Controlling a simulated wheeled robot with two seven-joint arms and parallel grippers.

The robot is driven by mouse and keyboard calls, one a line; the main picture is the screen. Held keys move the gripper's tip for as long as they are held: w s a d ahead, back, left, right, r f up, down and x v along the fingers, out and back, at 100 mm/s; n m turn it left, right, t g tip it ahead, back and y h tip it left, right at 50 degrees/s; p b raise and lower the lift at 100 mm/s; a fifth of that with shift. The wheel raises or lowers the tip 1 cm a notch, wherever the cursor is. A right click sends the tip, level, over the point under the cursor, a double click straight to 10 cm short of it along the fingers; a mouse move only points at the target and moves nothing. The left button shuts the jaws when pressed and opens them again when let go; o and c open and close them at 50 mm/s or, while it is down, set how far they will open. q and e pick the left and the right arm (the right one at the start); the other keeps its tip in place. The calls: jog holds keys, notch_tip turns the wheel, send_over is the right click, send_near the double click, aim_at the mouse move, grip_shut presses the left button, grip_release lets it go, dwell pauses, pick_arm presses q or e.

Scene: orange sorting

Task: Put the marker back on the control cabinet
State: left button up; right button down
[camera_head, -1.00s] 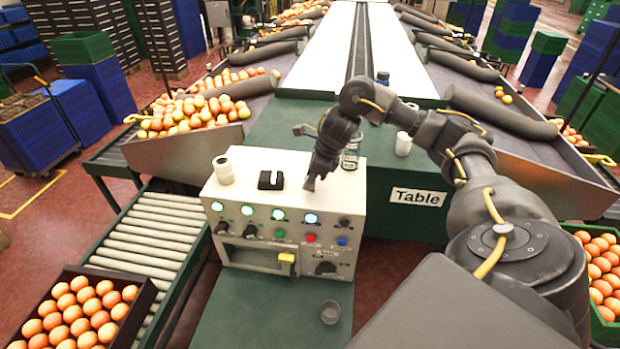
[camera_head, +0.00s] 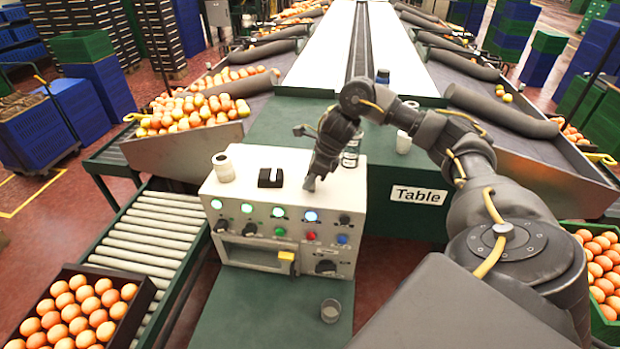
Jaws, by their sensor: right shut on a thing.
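The control cabinet (camera_head: 232,256) is a white box with lit buttons, knobs and a yellow latch on its front. My right gripper (camera_head: 310,183) points down at the right part of the cabinet's top. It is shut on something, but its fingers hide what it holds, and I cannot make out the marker. I cannot tell whether the held thing touches the top. My left gripper is not in view.
A clear bottle (camera_head: 351,152) stands close behind my right gripper. A small cup (camera_head: 330,310) sits in front on the green surface. A white cup (camera_head: 403,143) stands on the table (camera_head: 390,232).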

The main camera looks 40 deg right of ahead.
jog(key=shift+f, duration=0.1)
jog(key=c, duration=0.8)
grip_release()
jog(key=shift+c, duration=0.2)
jog(key=shift+r+p, duration=3.65)
jog(key=shift+r, duration=0.4)
